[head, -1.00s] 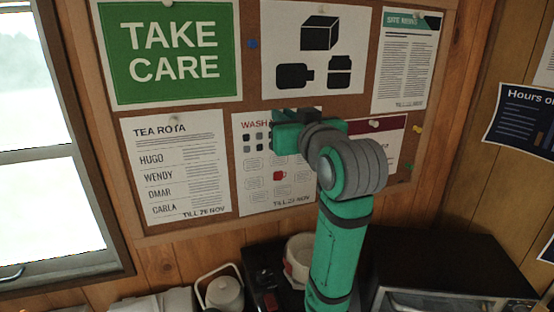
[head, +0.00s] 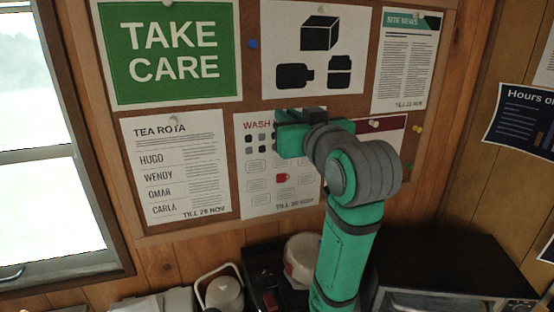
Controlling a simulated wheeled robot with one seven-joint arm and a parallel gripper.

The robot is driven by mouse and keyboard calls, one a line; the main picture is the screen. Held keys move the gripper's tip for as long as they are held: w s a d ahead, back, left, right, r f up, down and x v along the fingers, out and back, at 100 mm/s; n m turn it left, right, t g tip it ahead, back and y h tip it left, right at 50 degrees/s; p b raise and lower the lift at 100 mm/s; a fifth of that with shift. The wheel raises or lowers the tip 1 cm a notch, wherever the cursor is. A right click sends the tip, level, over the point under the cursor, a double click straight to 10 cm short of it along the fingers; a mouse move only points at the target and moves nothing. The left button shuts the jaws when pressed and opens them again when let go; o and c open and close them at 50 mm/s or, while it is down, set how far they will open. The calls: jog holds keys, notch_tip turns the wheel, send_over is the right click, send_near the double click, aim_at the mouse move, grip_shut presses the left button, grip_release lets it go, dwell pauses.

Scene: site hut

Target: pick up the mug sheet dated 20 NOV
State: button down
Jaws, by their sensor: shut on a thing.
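The mug sheet (head: 262,187) is a white page with a red "WASH" heading, small dark icons, a red mug picture and "TILL 20 NOV" at its foot. It is at the lower middle of the corkboard. My gripper (head: 279,122) is shut on the mug sheet at its top edge. The gripper covers the heading's end and the top right part of the sheet. The fingertips and any pin there are hidden.
The tea rota (head: 176,168) hangs close on the left, the pictogram sheet (head: 318,80) above, and a dark red-headed sheet (head: 389,124) on the right, partly behind my arm. Below are a kettle (head: 222,291), a white tub (head: 298,262) and a microwave (head: 455,270).

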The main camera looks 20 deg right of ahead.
jog(key=shift+s+r, duration=0.4)
jog(key=shift+s, duration=0.3)
jog(key=shift+s+r, duration=0.45)
jog(key=shift+s, duration=0.2)
jog(key=shift+s+r, duration=0.4)
jog(key=shift+s, duration=0.3)
jog(key=shift+w, duration=0.1)
